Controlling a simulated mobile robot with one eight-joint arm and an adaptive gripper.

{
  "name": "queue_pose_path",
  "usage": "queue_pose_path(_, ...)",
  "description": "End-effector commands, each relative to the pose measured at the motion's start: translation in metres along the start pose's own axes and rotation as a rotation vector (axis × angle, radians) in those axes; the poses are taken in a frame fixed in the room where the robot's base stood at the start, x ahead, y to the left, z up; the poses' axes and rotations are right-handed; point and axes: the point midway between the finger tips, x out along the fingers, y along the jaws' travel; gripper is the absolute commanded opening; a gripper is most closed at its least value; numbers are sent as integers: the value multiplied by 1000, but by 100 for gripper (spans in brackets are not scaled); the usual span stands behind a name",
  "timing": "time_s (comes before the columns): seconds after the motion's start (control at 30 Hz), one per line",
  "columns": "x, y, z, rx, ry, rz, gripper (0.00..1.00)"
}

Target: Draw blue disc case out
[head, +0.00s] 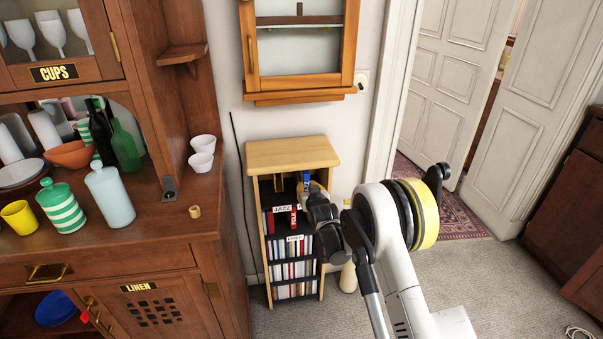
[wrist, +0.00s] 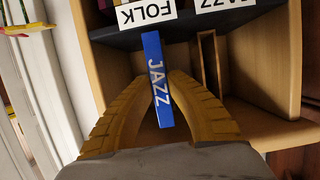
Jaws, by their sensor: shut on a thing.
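The blue disc case (head: 306,178) is at the upper opening of the small light-wood disc shelf (head: 291,154). In the wrist view the blue case (wrist: 152,62) shows the word JAZZ along its spine. My gripper (wrist: 159,78) has its two ridged yellow fingers on either side of the case and is shut on it. In the head view my gripper (head: 312,187) is at the shelf front, partly hidden by my arm. How much of the case is still inside the shelf is hard to tell.
Lower tiers hold rows of disc cases (head: 290,247) with JAZZ and FOLK labels. A wooden cabinet (head: 165,258) stands left, with white cups (head: 202,153) on it. A wall cabinet (head: 300,52) hangs above. A pale bottle (head: 348,277) stands right of the shelf. Carpet right is mostly clear.

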Motion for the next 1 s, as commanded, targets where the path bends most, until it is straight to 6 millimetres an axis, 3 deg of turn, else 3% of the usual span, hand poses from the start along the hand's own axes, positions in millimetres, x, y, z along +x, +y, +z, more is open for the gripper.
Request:
queue_pose_path(0.7, -27, 0, 8, 0, 0, 0, 0)
queue_pose_path(1.0, -28, 0, 9, 0, 1, 0, 0)
